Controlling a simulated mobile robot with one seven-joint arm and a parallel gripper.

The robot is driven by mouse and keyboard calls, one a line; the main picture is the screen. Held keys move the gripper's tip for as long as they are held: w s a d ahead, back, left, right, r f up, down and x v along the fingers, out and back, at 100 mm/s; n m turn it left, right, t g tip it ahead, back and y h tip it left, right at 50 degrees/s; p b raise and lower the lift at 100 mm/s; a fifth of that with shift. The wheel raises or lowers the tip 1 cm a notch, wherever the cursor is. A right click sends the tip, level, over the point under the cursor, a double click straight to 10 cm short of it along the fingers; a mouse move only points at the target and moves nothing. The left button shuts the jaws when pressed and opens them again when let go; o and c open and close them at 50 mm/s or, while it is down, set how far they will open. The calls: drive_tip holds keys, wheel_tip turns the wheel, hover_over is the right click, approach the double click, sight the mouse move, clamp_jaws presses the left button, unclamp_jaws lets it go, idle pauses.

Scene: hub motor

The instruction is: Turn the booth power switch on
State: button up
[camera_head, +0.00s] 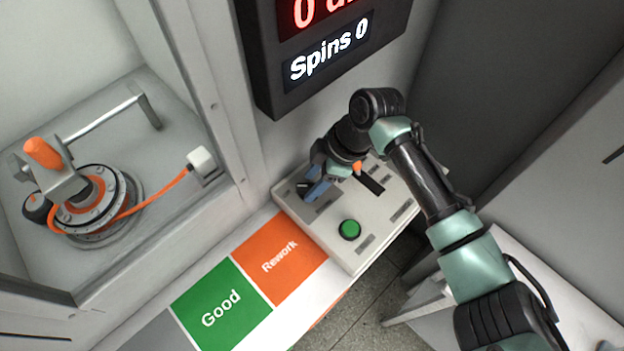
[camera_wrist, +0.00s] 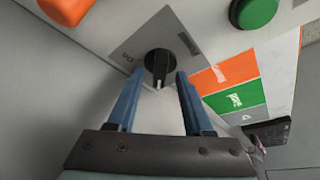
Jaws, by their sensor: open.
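The power switch is a black rotary knob (camera_wrist: 159,64) on a grey label plate of the control panel (camera_head: 335,251). The knob's raised grip runs roughly up and down in the wrist view. My gripper (camera_wrist: 158,75) is open, with one blue finger to each side of the knob. The knob lies between or just beyond the fingertips, with gaps visible; I cannot tell how deep the fingers reach. In the head view my gripper (camera_head: 315,190) is low over the panel's left part, where the knob is mostly hidden. The plate's markings are too small to read surely.
A green button (camera_head: 350,229) and an orange-handled control (camera_head: 358,169) share the panel. A dark display (camera_head: 331,53) reading "Spins 0" hangs above. Orange "Rework" (camera_head: 280,256) and green "Good" (camera_head: 221,306) areas lie left. A motor fixture (camera_head: 95,200) stands in the booth.

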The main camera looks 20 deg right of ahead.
drive_tip(key=shift+a+f, duration=0.1)
drive_tip(key=shift+f, duration=0.25)
clamp_jaws()
